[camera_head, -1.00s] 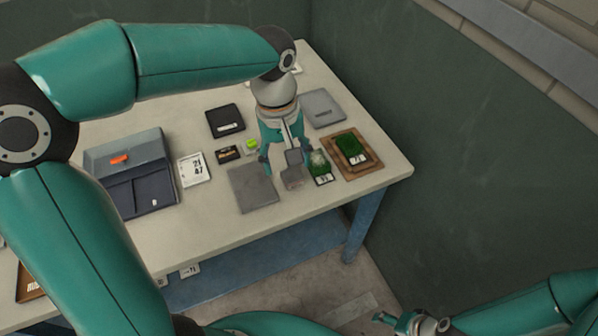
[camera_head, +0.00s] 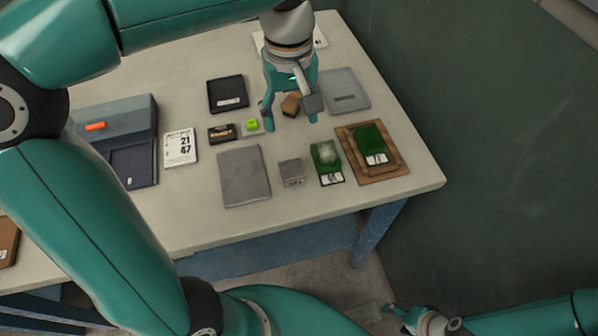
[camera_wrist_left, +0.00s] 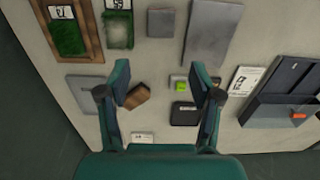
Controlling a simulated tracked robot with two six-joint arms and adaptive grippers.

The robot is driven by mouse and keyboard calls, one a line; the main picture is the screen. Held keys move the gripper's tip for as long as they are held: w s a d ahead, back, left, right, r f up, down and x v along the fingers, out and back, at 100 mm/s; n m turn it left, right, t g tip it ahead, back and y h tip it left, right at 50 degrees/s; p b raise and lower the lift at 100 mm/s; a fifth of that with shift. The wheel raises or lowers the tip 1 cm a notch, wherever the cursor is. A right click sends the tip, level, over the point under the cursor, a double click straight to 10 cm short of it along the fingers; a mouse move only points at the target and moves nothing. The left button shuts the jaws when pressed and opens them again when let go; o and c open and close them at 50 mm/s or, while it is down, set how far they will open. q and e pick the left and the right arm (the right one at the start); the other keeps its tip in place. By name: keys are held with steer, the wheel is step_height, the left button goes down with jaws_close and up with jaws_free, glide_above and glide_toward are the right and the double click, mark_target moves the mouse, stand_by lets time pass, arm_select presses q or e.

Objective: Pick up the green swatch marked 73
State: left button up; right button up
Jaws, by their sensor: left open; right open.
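Two green turf swatches show; their printed numbers are too small to read surely, so I cannot tell which is 73. One swatch (camera_head: 370,139) lies in a brown wooden tray (camera_head: 399,165) at the table's right end. The other swatch (camera_head: 325,154), with a pale patch, lies just left of the tray. Both show at the top left of the left wrist view, the tray one (camera_wrist_left: 67,39) and the pale-patched one (camera_wrist_left: 118,30). My left gripper (camera_head: 290,119) is open above the table, behind and left of the swatches. My right gripper (camera_head: 404,318) is open, low beyond the table's front.
A brown block (camera_head: 291,104) shows between my left fingers, apparently unheld. A small grey block (camera_head: 291,171) and grey plate (camera_head: 243,176) lie left of the swatches. A grey slab (camera_head: 345,91), black case (camera_head: 228,94), number card (camera_head: 180,148) and grey box (camera_head: 126,120) lie around.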

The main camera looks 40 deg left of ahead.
arm_select(q)
steer(key=b, duration=0.1)
glide_above(292, 168)
step_height(292, 168, down, 10)
steer(key=shift+w+d+f, duration=0.1)
steer(key=shift+f, duration=3.1)
steer(key=shift+r, duration=0.1)
jaws_close()
